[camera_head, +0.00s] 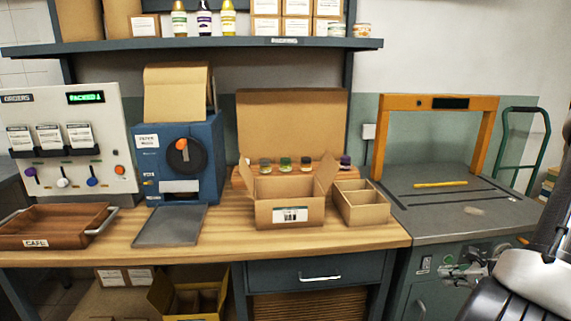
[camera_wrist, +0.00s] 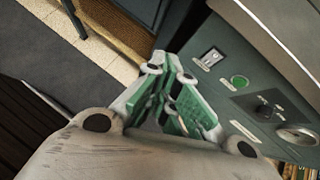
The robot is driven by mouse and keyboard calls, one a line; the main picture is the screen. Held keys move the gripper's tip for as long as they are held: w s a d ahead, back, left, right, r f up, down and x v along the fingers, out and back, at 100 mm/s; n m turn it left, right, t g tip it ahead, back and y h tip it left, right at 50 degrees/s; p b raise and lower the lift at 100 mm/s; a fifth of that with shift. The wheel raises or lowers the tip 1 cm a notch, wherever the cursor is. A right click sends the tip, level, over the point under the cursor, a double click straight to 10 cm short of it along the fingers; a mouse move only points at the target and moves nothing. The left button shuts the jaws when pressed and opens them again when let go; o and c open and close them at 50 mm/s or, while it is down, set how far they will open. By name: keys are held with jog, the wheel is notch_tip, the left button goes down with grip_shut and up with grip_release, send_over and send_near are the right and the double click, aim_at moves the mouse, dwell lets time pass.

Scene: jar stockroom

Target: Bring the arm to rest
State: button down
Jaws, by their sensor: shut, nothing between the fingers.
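My gripper (camera_head: 452,272) shows at the lower right of the head view, in front of the grey cabinet at the right. In the wrist view my gripper (camera_wrist: 172,68) points away from the camera, its green-padded fingers together with nothing between them. My arm comes in from the right edge of the head view. The fingers appear clear of the cabinet front, though the exact gap cannot be told.
The grey cabinet (camera_head: 415,218) carries an orange frame (camera_head: 437,103). Its front has a green button (camera_wrist: 240,80) and knobs. The wooden bench (camera_head: 235,241) holds an open cardboard box (camera_head: 263,213), a divided box (camera_head: 362,213), a blue machine (camera_head: 205,160) and a brown tray (camera_head: 75,212).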

jog(key=s+a+r+n+g+y, duration=0.1)
jog(key=s+a+r+n+g, duration=0.4)
jog(key=r+n, duration=0.35)
jog(key=s+a+r+n+g+y, duration=0.1)
jog(key=s+a+r+n+g, duration=0.2)
jog(key=s+a+r+n, duration=0.45)
jog(key=s+a+r+n+t+h, duration=0.1)
jog(key=a+r+n+h, duration=0.1)
jog(key=r+n, duration=0.5)
jog(key=s+a+r+n+t+h, duration=0.1)
jog(key=a+r+n+t+h, duration=0.1)
jog(key=r+n, duration=0.5)
notch_tip(320, 180, up, 3)
jog(key=shift+s+a+r+n+h, duration=0.25)
jog(key=shift+n+h, duration=0.15)
jog(key=shift+h, duration=0.4)
